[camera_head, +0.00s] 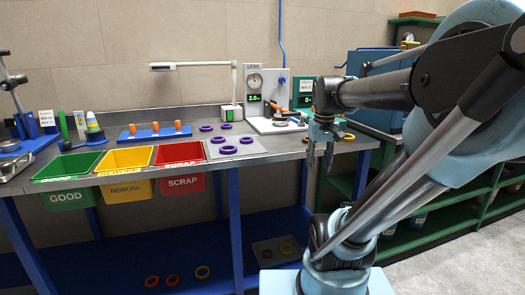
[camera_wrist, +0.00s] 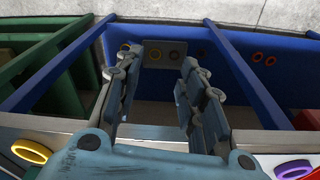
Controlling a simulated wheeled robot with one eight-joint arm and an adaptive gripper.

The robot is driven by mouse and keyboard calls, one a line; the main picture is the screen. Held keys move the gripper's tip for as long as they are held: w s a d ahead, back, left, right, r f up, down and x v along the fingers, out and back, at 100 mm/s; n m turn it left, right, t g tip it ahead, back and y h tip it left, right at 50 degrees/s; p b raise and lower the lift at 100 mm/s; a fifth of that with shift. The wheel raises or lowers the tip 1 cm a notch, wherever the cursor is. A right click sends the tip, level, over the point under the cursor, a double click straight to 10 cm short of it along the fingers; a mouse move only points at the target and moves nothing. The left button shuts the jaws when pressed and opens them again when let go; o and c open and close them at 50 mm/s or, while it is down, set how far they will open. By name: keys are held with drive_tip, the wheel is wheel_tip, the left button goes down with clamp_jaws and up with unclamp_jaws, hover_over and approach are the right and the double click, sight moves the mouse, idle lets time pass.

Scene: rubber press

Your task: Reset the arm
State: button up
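My arm reaches in from the right in the head view, its links bent, with my gripper (camera_head: 319,162) pointing down in front of the bench's front edge. In the wrist view my gripper (camera_wrist: 162,62) has its two fingers apart, with nothing held between them. Through the gap I see the lower shelf below the bench, with a plate of rings on it.
The workbench (camera_head: 285,153) carries purple rings (camera_head: 228,149), a leak tester (camera_head: 256,92) and orange-handled tools on a blue rack (camera_head: 155,134). Green GOOD (camera_head: 68,197), yellow REWORK (camera_head: 125,189) and red SCRAP (camera_head: 182,182) bins hang at its front. Green shelving (camera_head: 487,205) stands right.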

drive_tip(key=s+f+m, duration=0.1)
drive_tip(key=s+f, duration=0.9)
drive_tip(key=f, duration=0.4)
drive_tip(key=shift+s+t, duration=0.15)
drive_tip(key=shift+t, duration=0.25)
drive_tip(key=shift+f, duration=0.1)
drive_tip(key=shift+w+f, duration=0.15)
drive_tip(key=shift+w, duration=0.3)
